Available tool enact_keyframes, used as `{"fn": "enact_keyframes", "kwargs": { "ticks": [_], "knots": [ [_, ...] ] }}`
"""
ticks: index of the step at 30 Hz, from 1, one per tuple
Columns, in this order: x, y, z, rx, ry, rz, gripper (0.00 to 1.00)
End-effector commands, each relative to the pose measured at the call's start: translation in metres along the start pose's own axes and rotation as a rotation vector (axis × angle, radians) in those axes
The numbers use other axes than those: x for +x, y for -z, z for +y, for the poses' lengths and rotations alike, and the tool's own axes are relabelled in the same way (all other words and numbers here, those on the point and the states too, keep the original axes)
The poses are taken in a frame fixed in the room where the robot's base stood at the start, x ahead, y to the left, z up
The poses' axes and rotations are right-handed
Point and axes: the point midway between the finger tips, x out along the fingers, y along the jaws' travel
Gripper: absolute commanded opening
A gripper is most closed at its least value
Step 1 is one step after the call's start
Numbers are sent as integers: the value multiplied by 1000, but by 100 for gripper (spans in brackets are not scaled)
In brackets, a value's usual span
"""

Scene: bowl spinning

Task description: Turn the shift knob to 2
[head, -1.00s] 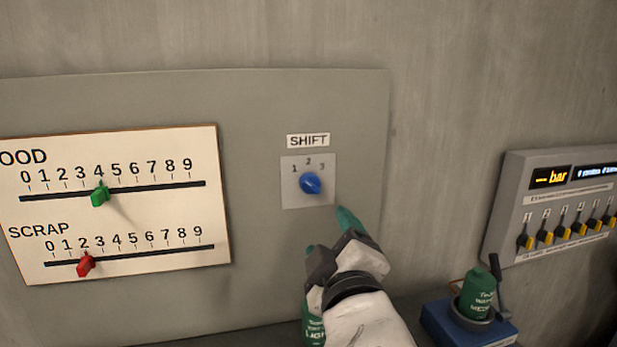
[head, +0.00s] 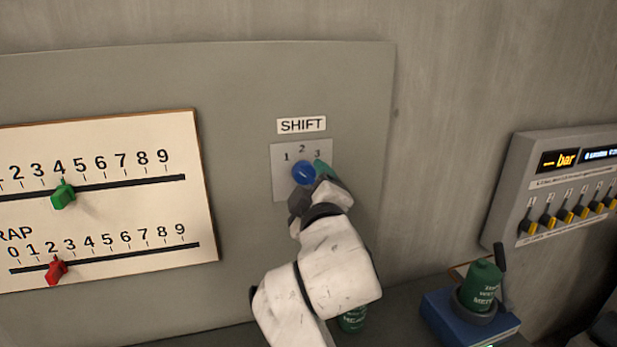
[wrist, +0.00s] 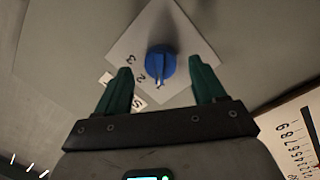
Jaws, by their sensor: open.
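The blue shift knob (head: 303,173) sits on a pale square plate (head: 284,190) marked 1, 2 and 3, under the SHIFT label (head: 301,125). In the wrist view the knob (wrist: 161,62) lies between and slightly beyond the two green fingertips of my open gripper (wrist: 163,73), with a visible gap on each side. The 2 and 3 show left of the knob there. In the head view one green fingertip is at the knob's right; the other finger is mostly hidden.
Left is a board (head: 120,135) with green (head: 62,194) and red (head: 56,271) sliders. A lever box (head: 565,185) is at right. A green canister (head: 481,286) stands on a blue base (head: 450,322). Another canister (head: 353,319) is partly behind my arm.

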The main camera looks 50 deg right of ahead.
Motion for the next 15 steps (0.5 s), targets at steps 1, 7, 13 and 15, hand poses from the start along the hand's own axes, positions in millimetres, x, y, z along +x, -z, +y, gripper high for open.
{"fn": "enact_keyframes", "kwargs": {
  "ticks": [1,7,13,15],
  "knots": [
    [7,1,1,-1,0,-1,69],
    [20,0,0,1,-1,1,69],
    [21,0,0,1,0,1,69],
    [21,0,0,1,0,1,69]
  ]
}}
